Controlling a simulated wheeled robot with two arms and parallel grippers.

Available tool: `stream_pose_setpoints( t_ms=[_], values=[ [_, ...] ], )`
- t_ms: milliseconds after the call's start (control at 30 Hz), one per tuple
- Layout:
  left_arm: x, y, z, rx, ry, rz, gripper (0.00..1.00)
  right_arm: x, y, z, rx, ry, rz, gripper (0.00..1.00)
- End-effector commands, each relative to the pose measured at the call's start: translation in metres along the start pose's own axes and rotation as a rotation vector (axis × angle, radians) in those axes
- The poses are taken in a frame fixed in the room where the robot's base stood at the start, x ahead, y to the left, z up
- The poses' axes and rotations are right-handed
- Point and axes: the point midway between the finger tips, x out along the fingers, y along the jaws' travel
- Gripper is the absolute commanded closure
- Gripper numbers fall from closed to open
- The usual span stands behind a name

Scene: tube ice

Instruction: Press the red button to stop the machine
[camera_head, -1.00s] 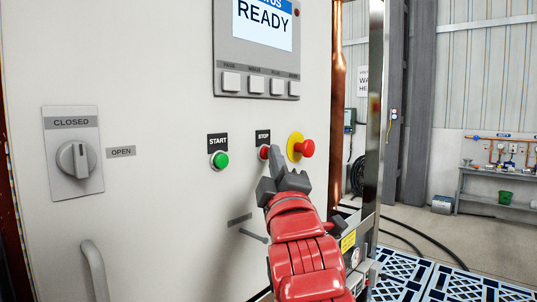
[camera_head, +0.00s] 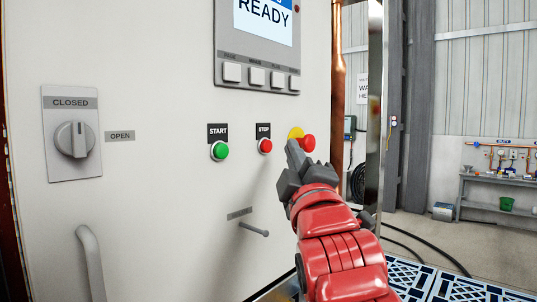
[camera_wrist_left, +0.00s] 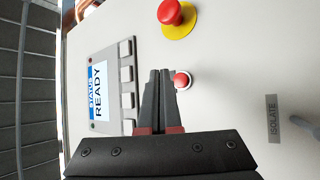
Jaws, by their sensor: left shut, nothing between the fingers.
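The small red button (camera_head: 265,146) under the STOP label is on the cream machine panel (camera_head: 170,220) and is fully visible in the head view. It also shows in the left wrist view (camera_wrist_left: 181,80), just right of my fingertips. My left gripper (camera_head: 293,147) is shut and empty, with its tips right of that button in the head view. They overlap the yellow base (camera_head: 296,132) of a larger red mushroom button (camera_head: 308,143). In the left wrist view, my shut fingers (camera_wrist_left: 160,74) point toward the panel; contact cannot be told. My right gripper is not in view.
A green START button (camera_head: 219,151) is left of the red one. A READY screen (camera_head: 264,22) with grey keys is above. A CLOSED/OPEN knob (camera_head: 74,139), a handle (camera_head: 92,262) and a small lever (camera_head: 254,229) stick out from the panel.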

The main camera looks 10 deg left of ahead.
Motion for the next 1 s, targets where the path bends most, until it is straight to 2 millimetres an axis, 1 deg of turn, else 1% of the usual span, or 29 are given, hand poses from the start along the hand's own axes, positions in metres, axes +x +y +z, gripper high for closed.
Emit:
stream_pose_setpoints(
  t_ms=[33, 100, 300, 900, 967, 1000],
  values=[
    [-0.005, 0.000, 0.004, -0.001, -0.001, 0.001, 1.00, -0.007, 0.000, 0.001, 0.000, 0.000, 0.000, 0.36],
    [-0.010, 0.004, 0.007, -0.002, -0.001, 0.002, 1.00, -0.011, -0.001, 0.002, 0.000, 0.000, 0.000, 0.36],
    [-0.019, 0.013, 0.012, -0.004, 0.001, 0.002, 1.00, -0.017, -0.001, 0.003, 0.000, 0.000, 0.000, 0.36],
    [-0.019, 0.014, 0.013, -0.001, 0.001, 0.001, 1.00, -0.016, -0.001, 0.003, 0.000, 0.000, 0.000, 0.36],
    [-0.018, 0.013, 0.015, 0.010, 0.001, 0.008, 1.00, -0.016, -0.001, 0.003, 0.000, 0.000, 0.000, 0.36],
    [-0.017, 0.011, 0.019, 0.031, 0.001, 0.021, 1.00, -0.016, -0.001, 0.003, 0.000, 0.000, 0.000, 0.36]
  ],
)
